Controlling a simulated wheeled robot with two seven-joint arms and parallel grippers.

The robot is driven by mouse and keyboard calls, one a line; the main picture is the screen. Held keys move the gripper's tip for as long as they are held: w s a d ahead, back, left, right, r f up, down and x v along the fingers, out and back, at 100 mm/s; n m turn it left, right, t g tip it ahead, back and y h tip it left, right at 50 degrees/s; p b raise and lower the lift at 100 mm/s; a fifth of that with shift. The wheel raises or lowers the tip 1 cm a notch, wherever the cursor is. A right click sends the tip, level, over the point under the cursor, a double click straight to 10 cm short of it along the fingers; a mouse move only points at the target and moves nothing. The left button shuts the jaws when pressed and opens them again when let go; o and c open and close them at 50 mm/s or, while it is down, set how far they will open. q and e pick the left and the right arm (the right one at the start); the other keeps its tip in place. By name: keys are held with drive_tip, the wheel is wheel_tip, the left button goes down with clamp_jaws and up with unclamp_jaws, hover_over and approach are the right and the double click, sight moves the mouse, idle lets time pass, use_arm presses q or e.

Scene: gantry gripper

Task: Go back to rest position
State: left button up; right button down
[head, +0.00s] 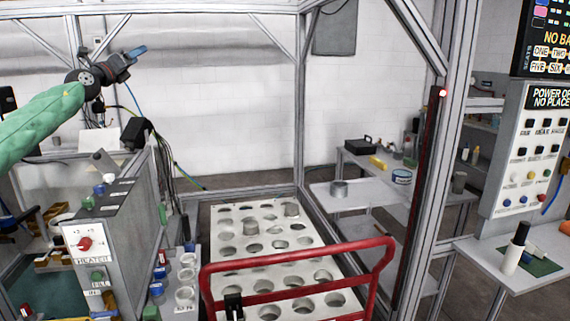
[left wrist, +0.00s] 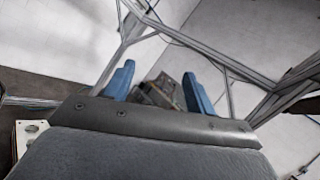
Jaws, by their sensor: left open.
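My left gripper (head: 136,53) is raised high at the upper left of the head view, at the end of the green-sleeved arm. It is in front of the white wall, well above the heater box. In the left wrist view its two blue fingers (left wrist: 156,85) stand apart with nothing between them; a grey box-like thing shows beyond, in the background. My right gripper is not in view.
A white plate with round holes (head: 236,290) fills the lower middle, with a red rail (head: 300,251) in front. The heater box (head: 100,240) stands at left. A metal frame post (head: 299,110) and side table (head: 350,203) are at right.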

use_arm(q)
drive_tip(key=s+d+r+n+t+y, duration=0.2)
drive_tip(key=s+d+r+n+t, duration=0.45)
drive_tip(key=r, duration=0.35)
drive_tip(key=s+d+f+n+y, duration=0.3)
drive_tip(key=s+d+n+y, duration=0.1)
drive_tip(key=n+y, duration=0.8)
drive_tip(key=s+d+f+n+g+h, duration=0.1)
drive_tip(key=s+d+f+n+g, duration=0.4)
drive_tip(key=f, duration=1.1)
drive_tip(key=s+d+f+n+g+h, duration=0.1)
drive_tip(key=s+d+f+n+g, duration=0.4)
drive_tip(key=f, duration=1.1)
drive_tip(key=s+d+f+n+g+h, duration=0.15)
drive_tip(key=s+d+f+g, duration=0.4)
drive_tip(key=f, duration=1.05)
drive_tip(key=s+d+f+n+g+h, duration=0.1)
drive_tip(key=s+d+f+g, duration=0.1)
drive_tip(key=s+f, duration=1.1)
drive_tip(key=s+d+f+n+g+h, duration=0.1)
drive_tip(key=s+f+g, duration=0.3)
drive_tip(key=s+f, duration=1)
drive_tip(key=s+d+f+n+g+h, duration=0.1)
drive_tip(key=s+d+f+g, duration=0.2)
drive_tip(key=s+f, duration=1.1)
drive_tip(key=s, duration=0.4)
drive_tip(key=shift+f, duration=0.25)
